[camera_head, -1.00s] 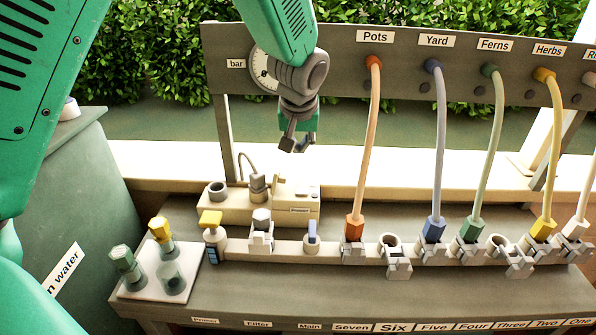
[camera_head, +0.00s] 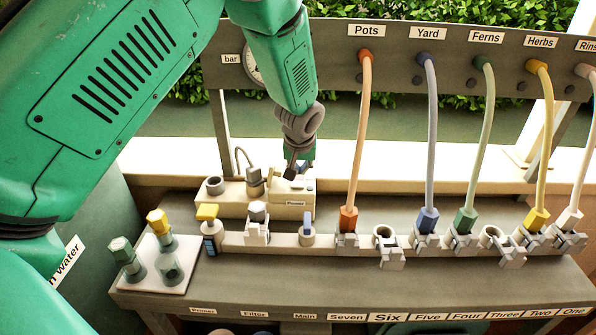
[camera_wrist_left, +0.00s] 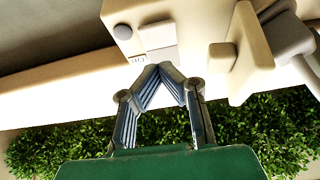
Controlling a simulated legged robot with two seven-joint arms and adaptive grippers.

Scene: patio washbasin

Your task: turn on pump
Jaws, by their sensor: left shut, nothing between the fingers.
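In the left wrist view the box shows at the top, with a pale rectangular switch (camera_wrist_left: 158,35), a round grey button (camera_wrist_left: 122,31) and a small "On" marking. My left gripper (camera_wrist_left: 158,68) is shut and empty there, its fingertips just short of the switch and marking. Whether they touch the box I cannot tell. My right gripper is not in view.
A grey fitting with a cable (camera_head: 255,180) stands on the ledge left of the gripper. Several colored hoses, such as the orange one (camera_head: 360,130), hang to the right. A white plate (camera_head: 155,268) with capped pegs lies at the left. A round gauge (camera_head: 252,68) is behind my arm.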

